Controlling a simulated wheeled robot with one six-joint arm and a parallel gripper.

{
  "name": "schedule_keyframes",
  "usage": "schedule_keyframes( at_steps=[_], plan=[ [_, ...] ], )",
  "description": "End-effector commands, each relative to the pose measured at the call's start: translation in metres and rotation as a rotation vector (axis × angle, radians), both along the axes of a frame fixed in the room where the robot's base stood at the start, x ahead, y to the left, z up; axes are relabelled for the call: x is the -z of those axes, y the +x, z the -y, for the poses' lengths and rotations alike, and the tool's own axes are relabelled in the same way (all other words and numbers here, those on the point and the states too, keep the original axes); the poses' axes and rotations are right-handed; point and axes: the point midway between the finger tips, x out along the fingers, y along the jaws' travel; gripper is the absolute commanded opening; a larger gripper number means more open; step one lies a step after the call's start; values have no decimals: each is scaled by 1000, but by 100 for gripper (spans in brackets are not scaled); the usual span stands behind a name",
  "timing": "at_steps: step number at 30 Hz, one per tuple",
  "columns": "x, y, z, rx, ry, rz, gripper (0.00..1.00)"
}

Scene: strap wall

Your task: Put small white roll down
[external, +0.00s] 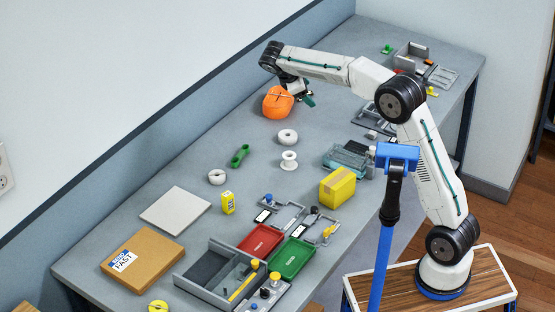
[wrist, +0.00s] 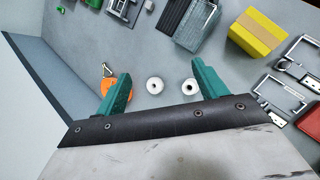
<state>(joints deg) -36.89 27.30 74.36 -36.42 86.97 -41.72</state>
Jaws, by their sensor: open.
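My gripper (external: 300,97) is at the far side of the bench, above and just beside a round orange object. In the wrist view my gripper (wrist: 160,73) has its green fingers spread wide with nothing held between them. A white roll (external: 280,137) lies flat on the grey bench, apart from the gripper. A white spool-like roll (external: 289,165) stands close by it. Two white rolls, one left (wrist: 149,86) and one right (wrist: 189,94), show on the bench in the wrist view. Another white roll (external: 217,182) lies further left. I cannot tell which is the small one meant.
The orange object (external: 275,105) sits beside the gripper. A green tool (external: 240,155), a yellow box (external: 337,188), a grey tile (external: 175,210), a red tray (external: 260,240) and a cardboard box (external: 145,265) are on the bench. Bare bench surrounds the rolls.

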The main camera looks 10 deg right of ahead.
Motion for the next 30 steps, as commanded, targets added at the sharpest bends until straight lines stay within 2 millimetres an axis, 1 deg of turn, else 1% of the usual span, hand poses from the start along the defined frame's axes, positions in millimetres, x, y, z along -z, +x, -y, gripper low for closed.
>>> schedule_keyframes(
  at_steps=[1, 2, 3, 5, 6, 8, 9, 11, 12, 14, 15, 17, 18, 19, 20, 21, 24, 27, 30],
  plan=[
    [-14, -13, 34, 66, 45, 12, 71],
    [-19, -22, 50, 105, 72, 19, 71],
    [-25, -34, 72, 159, 107, 27, 71],
    [-33, -55, 104, 240, 161, 42, 71],
    [-36, -71, 124, 296, 195, 51, 71],
    [-39, -96, 152, 381, 247, 66, 71],
    [-40, -114, 170, 438, 282, 78, 71],
    [-39, -141, 194, 524, 332, 94, 71],
    [-37, -161, 208, 583, 365, 105, 71],
    [-32, -191, 228, 672, 415, 126, 71],
    [-28, -211, 240, 732, 447, 137, 71],
    [-19, -242, 255, 824, 495, 158, 71],
    [-12, -262, 263, 885, 527, 172, 71],
    [-6, -277, 269, 931, 551, 182, 71],
    [1, -291, 274, 978, 574, 194, 71],
    [10, -310, 279, 1037, 603, 206, 71],
    [33, -350, 286, 1170, 668, 238, 71],
    [54, -378, 289, 1271, 717, 261, 71],
    [67, -394, 289, 1335, 746, 275, 71]
  ],
)
